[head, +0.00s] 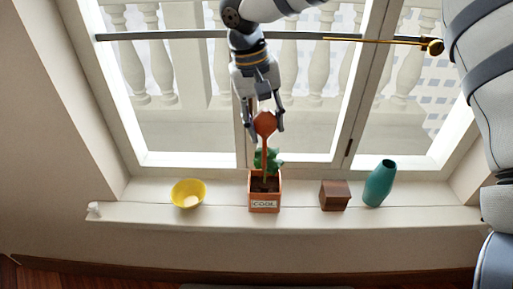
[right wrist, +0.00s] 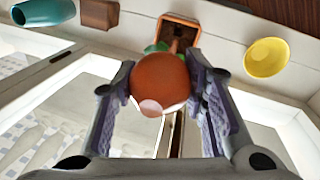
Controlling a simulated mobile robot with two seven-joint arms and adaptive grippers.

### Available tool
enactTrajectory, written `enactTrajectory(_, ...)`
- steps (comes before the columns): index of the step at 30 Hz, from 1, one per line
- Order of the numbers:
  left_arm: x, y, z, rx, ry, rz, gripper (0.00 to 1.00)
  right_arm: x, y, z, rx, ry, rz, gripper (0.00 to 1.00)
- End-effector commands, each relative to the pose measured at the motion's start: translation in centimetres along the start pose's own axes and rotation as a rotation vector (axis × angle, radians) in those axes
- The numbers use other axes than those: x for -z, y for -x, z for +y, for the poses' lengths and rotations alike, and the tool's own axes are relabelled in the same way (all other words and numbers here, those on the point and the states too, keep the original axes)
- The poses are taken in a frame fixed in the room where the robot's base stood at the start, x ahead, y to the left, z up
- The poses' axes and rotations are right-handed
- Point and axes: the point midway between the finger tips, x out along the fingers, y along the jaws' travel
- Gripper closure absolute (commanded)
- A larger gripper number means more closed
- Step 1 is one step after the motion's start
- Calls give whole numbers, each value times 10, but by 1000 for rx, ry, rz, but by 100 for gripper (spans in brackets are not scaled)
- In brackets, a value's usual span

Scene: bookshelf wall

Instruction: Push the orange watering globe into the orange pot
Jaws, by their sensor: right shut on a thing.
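The orange watering globe (head: 265,124) is upright above the orange pot (head: 264,204), its stem running down behind or among the green plant (head: 270,160) in the pot. My right gripper (head: 264,126) comes from above and is shut on the globe's round bulb. In the right wrist view the bulb (right wrist: 160,84) sits between both fingers and hides most of the plant; part of the orange pot (right wrist: 181,30) shows beyond it. I cannot tell how deep the stem's tip is in the soil. My left gripper is not in view.
On the white windowsill (head: 130,213) stand a yellow bowl (head: 188,194) left of the pot, and a brown wooden box (head: 335,196) and teal vase (head: 380,183) to its right. The window with its frame (head: 355,100) is close behind. A dark rod (head: 170,35) crosses it.

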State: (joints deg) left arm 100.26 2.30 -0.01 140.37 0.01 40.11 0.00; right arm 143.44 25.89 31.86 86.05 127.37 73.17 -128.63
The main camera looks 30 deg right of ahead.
Motion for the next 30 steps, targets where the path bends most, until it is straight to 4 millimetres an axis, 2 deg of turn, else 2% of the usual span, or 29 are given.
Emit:
enactTrajectory(5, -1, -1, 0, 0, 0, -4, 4, 9, 2, 5, 0, -19, -3, 89)
enactTrajectory(19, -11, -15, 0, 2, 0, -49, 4, 8, -49, -5, -1, -18, -7, 89)
enactTrajectory(30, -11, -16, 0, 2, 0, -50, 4, 8, -56, -6, 0, -19, -3, 89)
